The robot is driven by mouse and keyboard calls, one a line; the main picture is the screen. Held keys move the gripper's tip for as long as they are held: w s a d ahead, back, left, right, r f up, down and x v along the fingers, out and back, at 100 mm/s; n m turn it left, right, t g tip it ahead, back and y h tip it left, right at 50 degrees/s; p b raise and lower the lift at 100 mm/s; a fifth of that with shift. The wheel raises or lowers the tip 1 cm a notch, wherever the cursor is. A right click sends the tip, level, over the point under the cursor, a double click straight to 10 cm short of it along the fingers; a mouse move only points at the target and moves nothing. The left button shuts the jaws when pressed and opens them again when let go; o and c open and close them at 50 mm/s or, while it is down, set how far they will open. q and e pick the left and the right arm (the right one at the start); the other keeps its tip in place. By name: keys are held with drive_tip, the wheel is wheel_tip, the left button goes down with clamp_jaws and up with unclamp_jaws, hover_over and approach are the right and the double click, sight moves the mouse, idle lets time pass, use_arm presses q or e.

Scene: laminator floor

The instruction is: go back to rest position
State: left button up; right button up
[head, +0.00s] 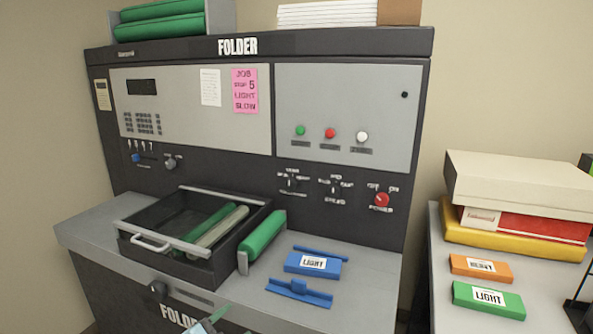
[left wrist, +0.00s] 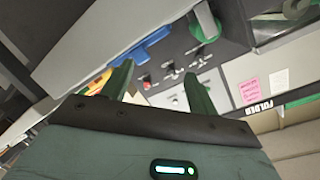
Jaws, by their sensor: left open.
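My left gripper (head: 215,320) shows only in part at the bottom edge of the head view, in front of the folder machine. In the left wrist view its two green fingers (left wrist: 160,88) stand apart with nothing between them. The folder machine (head: 345,110) is a dark cabinet with grey panels and a grey ledge (head: 345,305). My right gripper is not recognisable in either view.
A black tray (head: 180,262) with rollers sits on the ledge. Beside it are a green roller (head: 262,237), a blue LIGHT block (head: 313,264) and a blue handled piece (head: 300,291). Right, a side table holds boxes (head: 520,185), an orange block (head: 481,267) and a green block (head: 488,299).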

use_arm(q)
drive_tip(key=s+f+n+g+y, duration=0.2)
drive_tip(key=s+f+n, duration=0.4)
drive_tip(key=s+f, duration=0.9)
drive_tip(key=s+a+f+n+g+y, duration=0.1)
drive_tip(key=s+a+f+n, duration=0.1)
drive_tip(key=s, duration=0.5)
drive_tip(key=s+a+f+n+g, duration=0.1)
drive_tip(key=s+a+f+n, duration=0.1)
drive_tip(key=s, duration=0.5)
drive_tip(key=s+a+f+n+g+y, duration=0.1)
drive_tip(key=s+a+f+n, duration=0.1)
drive_tip(key=s, duration=0.5)
drive_tip(key=shift+s+f+y, duration=0.25)
drive_tip(key=shift+f+y, duration=0.05)
drive_tip(key=shift+f, duration=0.15)
